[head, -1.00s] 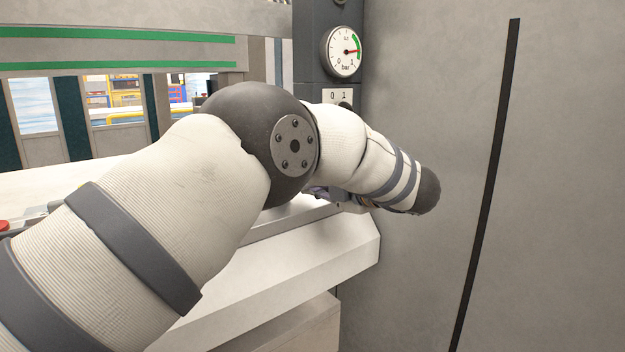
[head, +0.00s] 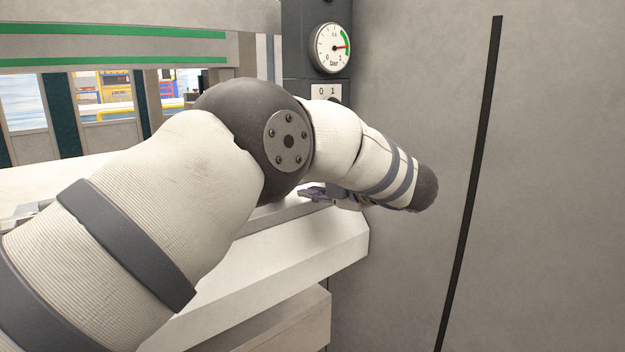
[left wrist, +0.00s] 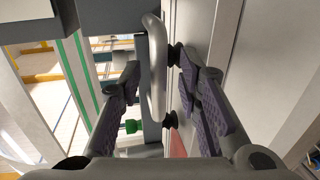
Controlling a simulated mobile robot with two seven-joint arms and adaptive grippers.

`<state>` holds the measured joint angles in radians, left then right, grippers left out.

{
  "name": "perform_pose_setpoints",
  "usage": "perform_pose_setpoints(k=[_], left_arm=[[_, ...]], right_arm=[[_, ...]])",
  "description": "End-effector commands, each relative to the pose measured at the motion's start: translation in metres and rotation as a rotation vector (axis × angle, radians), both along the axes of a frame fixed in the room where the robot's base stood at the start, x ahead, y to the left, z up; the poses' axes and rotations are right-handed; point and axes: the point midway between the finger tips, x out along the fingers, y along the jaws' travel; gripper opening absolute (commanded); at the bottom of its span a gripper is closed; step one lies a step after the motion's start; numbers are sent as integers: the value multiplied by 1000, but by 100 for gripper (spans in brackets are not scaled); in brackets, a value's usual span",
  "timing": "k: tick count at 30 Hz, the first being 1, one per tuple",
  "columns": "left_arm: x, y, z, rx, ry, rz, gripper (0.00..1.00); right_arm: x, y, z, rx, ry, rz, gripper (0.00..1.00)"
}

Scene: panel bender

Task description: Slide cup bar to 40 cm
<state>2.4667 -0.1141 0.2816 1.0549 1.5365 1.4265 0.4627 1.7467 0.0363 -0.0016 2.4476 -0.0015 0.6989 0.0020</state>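The cup bar (left wrist: 155,75), a light grey tube with black suction cups on its right side, runs up the middle of the left wrist view. My left gripper (left wrist: 161,66) is open, with one purple-padded finger on each side of the bar. A gap shows left of the tube, and the right finger is close to the cups; I cannot tell whether it touches them. In the head view my left gripper (head: 322,194) is mostly hidden behind my forearm, over the white machine ledge, and the cup bar cannot be made out there. My right gripper is out of view. No length scale is readable.
A pressure gauge (head: 331,47) and a 0/1 switch plate (head: 327,92) sit on the dark column. A large grey panel (head: 560,180) stands close on the right. A green knob (left wrist: 133,126) shows near the left finger.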

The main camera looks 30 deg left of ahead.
Motion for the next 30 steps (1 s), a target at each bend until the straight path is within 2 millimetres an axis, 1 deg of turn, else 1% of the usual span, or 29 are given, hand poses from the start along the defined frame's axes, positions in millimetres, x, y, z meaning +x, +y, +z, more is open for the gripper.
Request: perform_pose_setpoints(k=[2, 5, 8, 12, 15, 18, 22, 30], left_arm=[[0, 0, 0, 0, 0, 0, 31], [-4, -10, 2, 0, 0, -2, 31], [-13, -32, 8, 0, -2, -3, 31], [-27, -68, 16, 2, -2, -4, 31], [-36, -88, 20, 0, -1, -3, 31], [-42, -102, 24, 0, 0, -2, 31], [-45, -109, 25, 0, 0, -2, 31], [-45, -109, 25, 0, 0, -1, 31]], right_arm=[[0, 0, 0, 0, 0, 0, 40], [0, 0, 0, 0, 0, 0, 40], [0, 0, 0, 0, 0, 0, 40], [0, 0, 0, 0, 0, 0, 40], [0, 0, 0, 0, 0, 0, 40], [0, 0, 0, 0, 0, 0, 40], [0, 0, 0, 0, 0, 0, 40], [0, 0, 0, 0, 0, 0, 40]])
